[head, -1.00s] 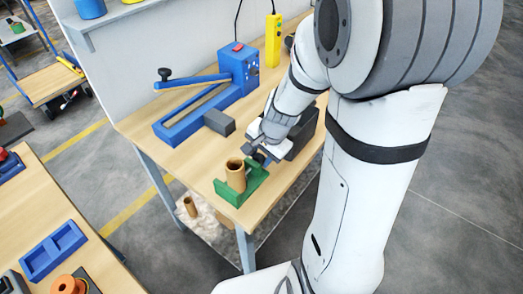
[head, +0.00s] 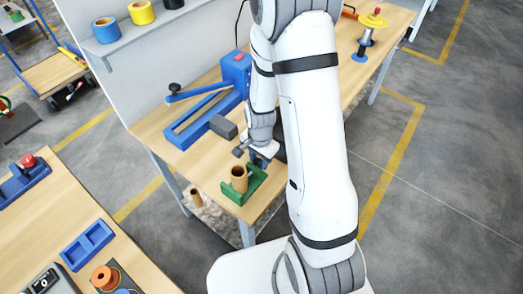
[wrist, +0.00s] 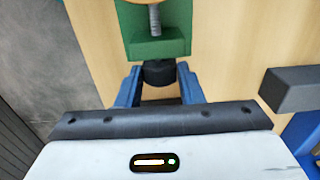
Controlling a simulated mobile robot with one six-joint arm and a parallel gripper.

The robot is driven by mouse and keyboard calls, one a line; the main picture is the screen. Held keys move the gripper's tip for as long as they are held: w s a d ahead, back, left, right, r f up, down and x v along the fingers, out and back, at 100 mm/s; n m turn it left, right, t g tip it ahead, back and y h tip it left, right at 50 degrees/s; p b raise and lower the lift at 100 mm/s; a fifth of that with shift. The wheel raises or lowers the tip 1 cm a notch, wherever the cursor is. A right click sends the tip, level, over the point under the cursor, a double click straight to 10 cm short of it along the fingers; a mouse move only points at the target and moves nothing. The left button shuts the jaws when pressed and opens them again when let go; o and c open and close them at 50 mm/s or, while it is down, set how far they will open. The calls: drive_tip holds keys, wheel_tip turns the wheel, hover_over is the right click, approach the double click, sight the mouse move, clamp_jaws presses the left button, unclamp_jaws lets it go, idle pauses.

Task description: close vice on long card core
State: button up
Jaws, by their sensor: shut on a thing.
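The green vice (head: 256,190) sits near the front corner of the wooden bench. The brown card core (head: 239,179) stands upright in it, and I cannot tell whether the jaw touches the core. In the wrist view the vice's green body (wrist: 158,46) and grey screw (wrist: 155,18) run towards my gripper, and only a tan edge shows at the top. My gripper (wrist: 158,76) has its blue fingers shut on the black vice knob (wrist: 158,72). In the head view my gripper (head: 263,160) is at the vice's back right end, where the knob is hard to make out.
The block's side is also close right of my gripper in the wrist view (wrist: 290,90). Another brown core (head: 195,196) is below the bench.

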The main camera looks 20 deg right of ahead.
drive_tip(key=shift+w+r+p, duration=0.1)
drive_tip(key=shift+r+p, duration=0.1)
drive_tip(key=shift+p, duration=0.5)
drive_tip(key=shift+f+g, duration=0.2)
drive_tip(key=shift+g, duration=0.1)
drive_tip(key=shift+a+h, duration=0.15)
drive_tip(key=shift+h, duration=0.15)
drive_tip(key=shift+w+g, duration=0.15)
drive_tip(key=shift+g, duration=0.25)
drive_tip(key=shift+w+a+f+g+h, duration=0.1)
drive_tip(key=shift+w+f+g+h, duration=0.15)
drive_tip(key=shift+h, duration=0.25)
drive_tip(key=shift+s+r+g+h, duration=0.15)
drive_tip(key=shift+g+h, duration=0.35)
drive_tip(key=shift+g, duration=0.25)
